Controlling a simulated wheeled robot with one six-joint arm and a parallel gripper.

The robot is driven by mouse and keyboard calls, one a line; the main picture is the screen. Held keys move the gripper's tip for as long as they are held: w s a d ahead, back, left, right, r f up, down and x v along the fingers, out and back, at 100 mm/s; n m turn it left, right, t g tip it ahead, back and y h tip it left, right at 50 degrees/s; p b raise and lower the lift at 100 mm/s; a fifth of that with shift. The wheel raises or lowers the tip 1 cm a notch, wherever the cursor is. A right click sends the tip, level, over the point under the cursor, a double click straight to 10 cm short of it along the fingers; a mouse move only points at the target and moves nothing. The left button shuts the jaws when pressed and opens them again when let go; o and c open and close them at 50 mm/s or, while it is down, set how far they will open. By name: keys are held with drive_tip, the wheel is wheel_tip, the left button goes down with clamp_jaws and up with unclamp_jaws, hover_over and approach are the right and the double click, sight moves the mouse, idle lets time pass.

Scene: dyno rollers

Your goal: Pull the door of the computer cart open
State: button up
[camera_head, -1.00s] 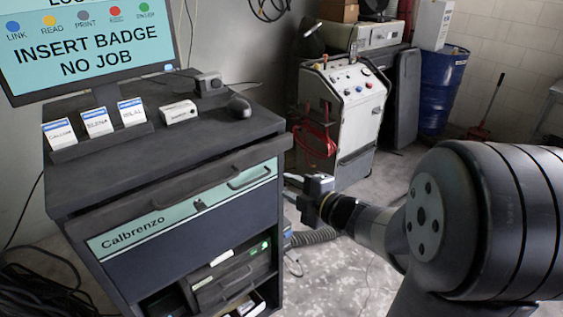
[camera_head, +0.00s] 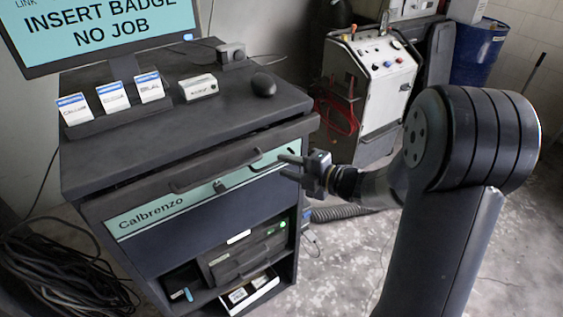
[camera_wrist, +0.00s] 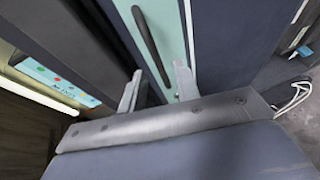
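The computer cart (camera_head: 90,180) is a dark cabinet with a teal strip (camera_head: 150,205) marked Calbrenzo above a navy front panel (camera_head: 190,224). The door looks closed. A dark bar handle (camera_head: 270,164) sits at the right of the strip, partly hidden by my gripper (camera_head: 281,166). My gripper is open and empty, with its fingers pointing left toward the cart front. In the wrist view, the dark handle (camera_wrist: 151,45) runs along the teal strip, between the lines of the two open fingers (camera_wrist: 157,72). I cannot tell whether the fingers touch it.
A drawer pull (camera_head: 215,168) sticks out above the strip. A monitor (camera_head: 100,30), cards, a small box and a mouse (camera_head: 263,84) are on top. Below is an open shelf with equipment (camera_head: 245,260). A white wheeled machine (camera_head: 365,90) stands behind right. The floor at right is clear.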

drive_tip(key=shift+x, duration=1.15)
drive_tip(key=shift+c, duration=0.4)
clamp_jaws()
